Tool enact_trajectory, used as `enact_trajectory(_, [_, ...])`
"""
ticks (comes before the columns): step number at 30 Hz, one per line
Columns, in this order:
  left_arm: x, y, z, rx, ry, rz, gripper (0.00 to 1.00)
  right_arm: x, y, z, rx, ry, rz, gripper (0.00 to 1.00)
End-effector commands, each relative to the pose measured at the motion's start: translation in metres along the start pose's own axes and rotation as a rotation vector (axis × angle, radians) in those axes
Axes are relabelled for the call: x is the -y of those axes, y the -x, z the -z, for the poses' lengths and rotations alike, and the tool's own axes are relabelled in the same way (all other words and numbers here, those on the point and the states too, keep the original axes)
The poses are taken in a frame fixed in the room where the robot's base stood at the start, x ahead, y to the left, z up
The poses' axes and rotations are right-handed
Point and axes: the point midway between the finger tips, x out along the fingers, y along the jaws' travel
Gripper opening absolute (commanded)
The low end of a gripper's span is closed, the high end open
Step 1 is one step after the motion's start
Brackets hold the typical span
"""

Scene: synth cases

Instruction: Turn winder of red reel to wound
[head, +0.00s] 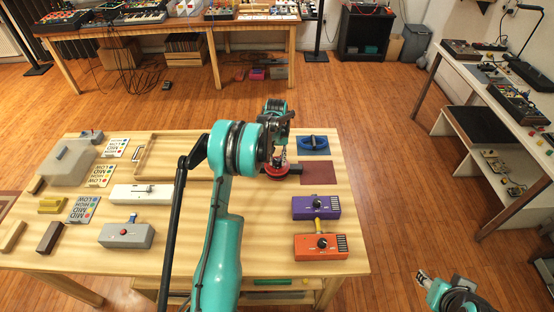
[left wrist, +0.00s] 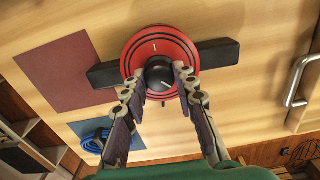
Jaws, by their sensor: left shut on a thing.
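The red reel (left wrist: 178,42) lies on a black bar-shaped base (left wrist: 218,53) on the wooden table. In the left wrist view its black round winder knob (left wrist: 158,74) stands at the middle, with a short white mark on the red disc beyond it. My left gripper (left wrist: 160,80) has its two fingers closed on the sides of the knob. In the head view the reel (head: 276,170) shows only partly under my left arm. My right gripper (head: 424,279) is low at the right, away from the table, and its fingers are too small to read.
Purple (head: 304,213) and orange (head: 307,253) boxes with knobs stand nearer. White (head: 128,194) and grey (head: 112,238) boxes stand left of my arm. A metal handle (left wrist: 294,85) rises near the reel.

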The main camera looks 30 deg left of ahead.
Motion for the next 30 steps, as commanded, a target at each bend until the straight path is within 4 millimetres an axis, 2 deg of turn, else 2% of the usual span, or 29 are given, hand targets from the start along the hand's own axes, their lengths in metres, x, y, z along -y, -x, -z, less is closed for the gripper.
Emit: enact_trajectory(30, [0.0, 0.0, 0.0002, 0.004, -0.932, -0.004, 0.0, 0.0, 0.0012, 0.0008, 0.0, 0.0, 0.0, 0.4])
